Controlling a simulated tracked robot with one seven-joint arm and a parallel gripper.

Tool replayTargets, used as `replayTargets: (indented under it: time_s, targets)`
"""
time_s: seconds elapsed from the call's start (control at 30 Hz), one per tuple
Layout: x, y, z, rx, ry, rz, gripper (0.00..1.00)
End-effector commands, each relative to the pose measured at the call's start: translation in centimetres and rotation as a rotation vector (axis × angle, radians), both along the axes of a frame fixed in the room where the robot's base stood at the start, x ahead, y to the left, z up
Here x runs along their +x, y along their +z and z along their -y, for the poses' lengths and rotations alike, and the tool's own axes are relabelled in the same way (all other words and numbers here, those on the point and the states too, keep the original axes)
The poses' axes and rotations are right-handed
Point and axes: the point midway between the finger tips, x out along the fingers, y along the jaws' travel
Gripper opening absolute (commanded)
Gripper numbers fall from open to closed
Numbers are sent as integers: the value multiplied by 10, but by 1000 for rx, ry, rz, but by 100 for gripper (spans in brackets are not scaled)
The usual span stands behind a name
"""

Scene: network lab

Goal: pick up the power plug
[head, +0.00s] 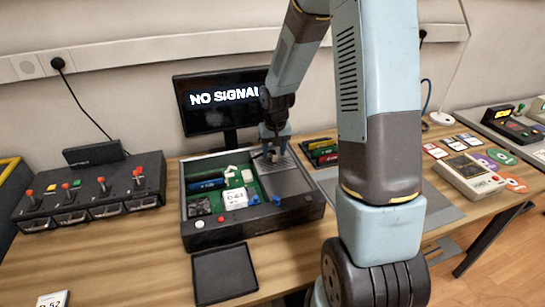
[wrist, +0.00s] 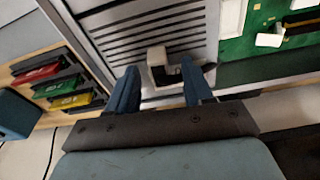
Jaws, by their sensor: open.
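A small pale block with a dark part at its side, which looks like the power plug (wrist: 157,58), stands on the grey slotted panel (wrist: 120,22) in the wrist view. My gripper (wrist: 160,68) is open, with its two blue fingers on either side of the plug. Clear gaps show between the plug and the fingers. In the head view my gripper (head: 274,153) points down over the grey panel of the open dark case (head: 250,232). The plug is mostly hidden behind the fingers there.
The green board (wrist: 290,48) beside the panel carries white pieces, including a labelled white block (head: 234,199). A monitor (head: 224,102) stands behind the case. A black tray (head: 224,274) lies in front. Coloured modules (head: 322,152) sit right of the case, and a switch box (head: 95,196) stands left.

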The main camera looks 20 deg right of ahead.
Motion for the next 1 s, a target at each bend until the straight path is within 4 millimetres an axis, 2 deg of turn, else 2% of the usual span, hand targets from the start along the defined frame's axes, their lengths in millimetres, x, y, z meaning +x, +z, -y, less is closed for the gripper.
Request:
replayTargets:
  time_s: [0.1,0.33,0.87,1.0]
  targets:
    - [1,-6,0,0,1,0,51]
    - [1,-6,0,0,1,1,51]
    - [1,-6,1,0,0,1,0]
    - [1,-6,1,0,0,1,0]
